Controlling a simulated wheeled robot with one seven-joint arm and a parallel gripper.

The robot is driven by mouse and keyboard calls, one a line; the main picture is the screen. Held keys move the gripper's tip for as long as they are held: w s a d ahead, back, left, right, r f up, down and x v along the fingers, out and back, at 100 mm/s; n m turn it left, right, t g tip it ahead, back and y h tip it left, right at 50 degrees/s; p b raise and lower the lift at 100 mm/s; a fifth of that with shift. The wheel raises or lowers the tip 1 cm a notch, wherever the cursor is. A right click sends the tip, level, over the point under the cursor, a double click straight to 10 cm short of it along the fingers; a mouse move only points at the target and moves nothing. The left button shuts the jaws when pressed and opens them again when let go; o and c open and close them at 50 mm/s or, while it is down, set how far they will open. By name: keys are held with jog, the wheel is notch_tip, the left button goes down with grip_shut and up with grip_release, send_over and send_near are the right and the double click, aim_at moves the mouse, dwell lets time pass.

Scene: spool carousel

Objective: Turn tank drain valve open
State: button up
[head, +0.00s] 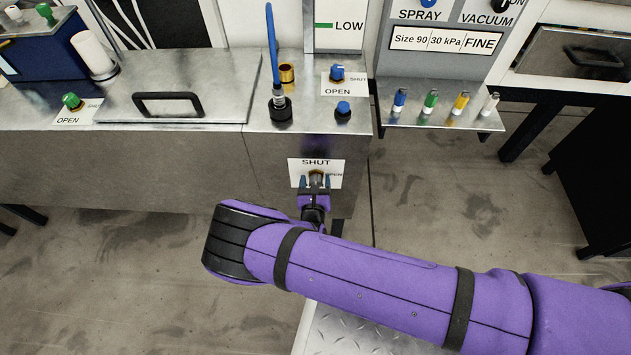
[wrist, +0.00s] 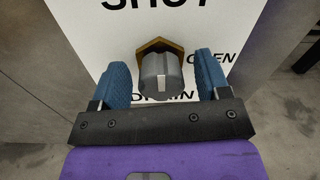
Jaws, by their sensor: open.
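The tank drain valve (wrist: 160,78) is a grey knob with a pale stripe on a brass hex base, on a white label (head: 297,172) on the front of the metal tank. The label reads SHUT at the top, OPEN at the right and partly hidden DRAIN below. In the wrist view the stripe runs roughly upright. My gripper (wrist: 162,85) is open, with one blue finger on each side of the knob and visible gaps. In the head view my gripper (head: 315,183) is in front of the label and hides part of the valve.
The metal tank (head: 200,160) has a lidded top with a black handle (head: 168,104). A blue-knobbed valve (head: 337,74) and a green-knobbed valve (head: 71,102) are on top. Open floor lies below.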

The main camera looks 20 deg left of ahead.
jog(key=shift+c, duration=0.4)
jog(key=c, duration=0.8)
jog(key=shift+c, duration=0.2)
jog(key=shift+m, duration=0.3)
jog(key=m, duration=0.3)
jog(key=shift+m, duration=0.3)
jog(key=m, duration=0.4)
jog(key=shift+d, duration=0.1)
jog(key=m, duration=0.5)
jog(key=shift+f+m, duration=0.1)
jog(key=shift+m, duration=0.3)
jog(key=shift+d+f+m, duration=0.1)
jog(key=shift+m, duration=1.7)
jog(key=shift+g, duration=0.3)
